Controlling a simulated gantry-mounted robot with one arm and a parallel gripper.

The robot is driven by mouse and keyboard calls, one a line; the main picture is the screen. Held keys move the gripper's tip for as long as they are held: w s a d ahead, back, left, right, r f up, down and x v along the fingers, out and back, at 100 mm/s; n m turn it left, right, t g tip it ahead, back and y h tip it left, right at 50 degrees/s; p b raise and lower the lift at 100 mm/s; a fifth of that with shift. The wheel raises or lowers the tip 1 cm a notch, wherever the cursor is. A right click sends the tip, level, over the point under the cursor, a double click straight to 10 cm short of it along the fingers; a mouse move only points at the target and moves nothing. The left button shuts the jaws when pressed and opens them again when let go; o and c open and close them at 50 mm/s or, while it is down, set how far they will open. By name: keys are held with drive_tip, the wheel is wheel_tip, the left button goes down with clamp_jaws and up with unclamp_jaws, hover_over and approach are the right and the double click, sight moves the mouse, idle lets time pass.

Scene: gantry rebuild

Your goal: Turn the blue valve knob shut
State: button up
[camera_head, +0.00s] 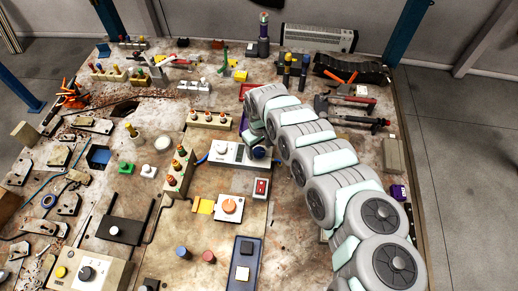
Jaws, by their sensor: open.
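A small dark blue round knob (259,152) shows at the right end of a pale grey box (226,155) in the middle of the bench. My arm reaches in from the lower right and bends down over this end of the box. My gripper (252,142) is at the arm's tip, right by the blue knob. It is small and partly hidden by my own arm. The jaws are open, and I cannot tell whether they touch the knob or stand around it.
A red switch (261,187) and an orange knob on a white plate (229,207) lie just in front. Blocks with coloured pegs (209,119) stand to the left. Hand tools (346,100) lie behind my arm. The bench (285,240) has bare room at the front.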

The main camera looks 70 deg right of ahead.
drive_tip(key=shift+f, duration=0.25)
drive_tip(key=shift+c, duration=0.4)
drive_tip(key=c, duration=1.3)
